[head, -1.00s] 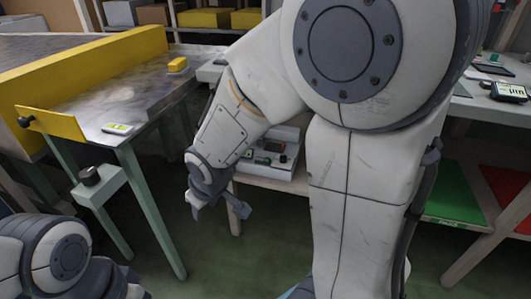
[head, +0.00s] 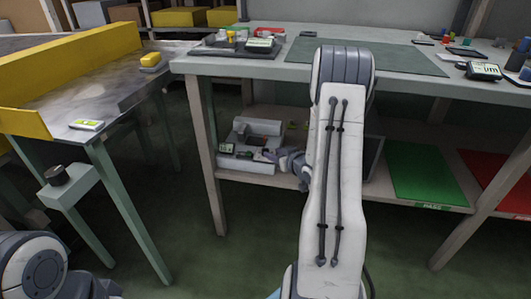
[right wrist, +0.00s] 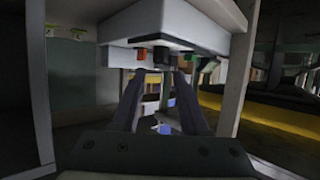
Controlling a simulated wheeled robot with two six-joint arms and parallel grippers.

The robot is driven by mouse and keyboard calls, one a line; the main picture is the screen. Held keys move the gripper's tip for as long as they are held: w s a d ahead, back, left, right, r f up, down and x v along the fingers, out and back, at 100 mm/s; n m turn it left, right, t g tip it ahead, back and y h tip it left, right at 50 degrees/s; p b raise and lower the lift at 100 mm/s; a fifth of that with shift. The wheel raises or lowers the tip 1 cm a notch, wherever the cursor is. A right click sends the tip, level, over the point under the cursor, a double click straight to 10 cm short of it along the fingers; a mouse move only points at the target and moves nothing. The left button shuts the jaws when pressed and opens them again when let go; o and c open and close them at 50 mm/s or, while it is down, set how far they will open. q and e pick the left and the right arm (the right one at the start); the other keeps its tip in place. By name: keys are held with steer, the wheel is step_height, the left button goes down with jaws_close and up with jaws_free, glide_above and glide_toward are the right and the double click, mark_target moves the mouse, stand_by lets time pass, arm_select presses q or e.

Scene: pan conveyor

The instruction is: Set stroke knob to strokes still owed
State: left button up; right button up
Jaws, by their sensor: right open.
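A white device (head: 245,145) with a small green screen and dark parts on its front stands on the lower shelf of the bench. My right gripper (head: 273,157) is beside its front right side, small and partly hidden by my arm. In the right wrist view my right gripper (right wrist: 158,80) is open, its two fingers apart with nothing held between them. Just beyond the fingertips is the device's edge (right wrist: 165,28) with a dark knob-like part (right wrist: 161,57) and small red and green parts. I cannot read any setting. My left gripper is out of view; only part of that arm shows.
A conveyor table (head: 100,95) with a yellow side wall stands at the left, with a dark knob (head: 57,175) on a box at its leg. The bench top (head: 290,72) is above the shelf. Green (head: 425,172) and red (head: 497,180) mats lie on the shelf to the right.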

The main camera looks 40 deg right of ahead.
mark_target(265, 149)
steer(key=b+x, duration=0.2)
steer(key=x, duration=0.4)
steer(key=shift+a+f, duration=0.1)
steer(key=shift+f, duration=0.1)
steer(key=shift+w+f, duration=0.1)
steer(key=shift+w, duration=0.45)
jaws_close()
